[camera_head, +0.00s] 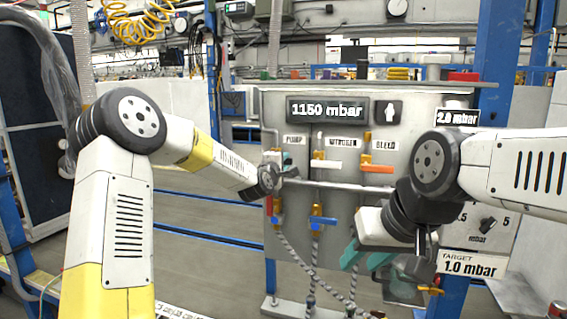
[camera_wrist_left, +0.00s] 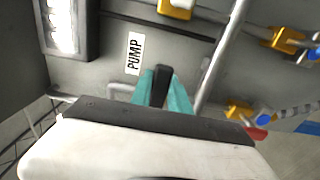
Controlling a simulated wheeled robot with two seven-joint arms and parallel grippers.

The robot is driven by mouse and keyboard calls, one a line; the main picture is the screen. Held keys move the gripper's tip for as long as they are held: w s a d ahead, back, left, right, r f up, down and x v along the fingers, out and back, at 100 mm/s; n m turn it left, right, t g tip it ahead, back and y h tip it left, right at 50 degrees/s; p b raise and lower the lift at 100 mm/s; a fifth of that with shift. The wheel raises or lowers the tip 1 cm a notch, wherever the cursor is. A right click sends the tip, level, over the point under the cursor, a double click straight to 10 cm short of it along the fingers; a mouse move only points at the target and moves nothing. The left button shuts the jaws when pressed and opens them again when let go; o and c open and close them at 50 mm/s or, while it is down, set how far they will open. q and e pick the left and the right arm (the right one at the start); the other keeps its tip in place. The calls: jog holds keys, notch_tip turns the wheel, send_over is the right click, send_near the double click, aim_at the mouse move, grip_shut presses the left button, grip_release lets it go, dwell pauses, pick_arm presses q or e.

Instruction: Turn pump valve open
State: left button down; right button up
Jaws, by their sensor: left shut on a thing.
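The pump valve sits under the PUMP label (camera_head: 294,140) on the grey panel. Its dark handle (camera_wrist_left: 162,86) stands between the teal fingers of my left gripper (camera_wrist_left: 163,95) in the left wrist view. My left gripper (camera_head: 289,165) is shut on this handle; the gripper and wrist hide most of the valve in the head view. My right gripper (camera_head: 368,260) hangs in front of the lower right of the panel. Its teal fingers are apart, and nothing shows between them.
A display (camera_head: 327,111) reads 1150 mbar. Beside the pump valve are a white nitrogen handle (camera_head: 328,164) and an orange bleed handle (camera_head: 376,168). Below are a red handle (camera_head: 268,205), a blue handle (camera_head: 322,221) and braided hoses (camera_head: 298,257). A horizontal pipe (camera_head: 335,186) crosses the panel.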

dwell(0.9)
pick_arm(q)
jog(key=n, duration=0.1)
jog(key=r+n, duration=0.1)
jog(key=n, duration=0.1)
jog(key=r+n, duration=0.1)
jog(key=n, duration=0.1)
jog(key=shift+w+a+r, duration=0.1)
jog(key=shift+a, duration=0.2)
jog(key=n, duration=0.1)
jog(key=a+r+n, duration=0.1)
jog(key=n, duration=0.2)
jog(key=shift+w+a+r+n, duration=0.15)
jog(key=shift+w+r+n, duration=0.05)
jog(key=shift+r+n, duration=0.1)
jog(key=n, duration=0.1)
jog(key=a+n, duration=0.1)
jog(key=n, duration=0.1)
jog(key=r+n, duration=0.1)
jog(key=shift+w+a, duration=0.3)
jog(key=shift+a, duration=0.05)
jog(key=shift+w+a+r+n, duration=0.15)
jog(key=shift+a+n, duration=0.3)
jog(key=shift+n, duration=0.65)
jog(key=shift+w+a+r+n, duration=0.1)
jog(key=shift+a+n, duration=0.3)
jog(key=shift+n, duration=0.7)
jog(key=c, duration=1.2)
grip_release()
jog(key=shift+c, duration=0.2)
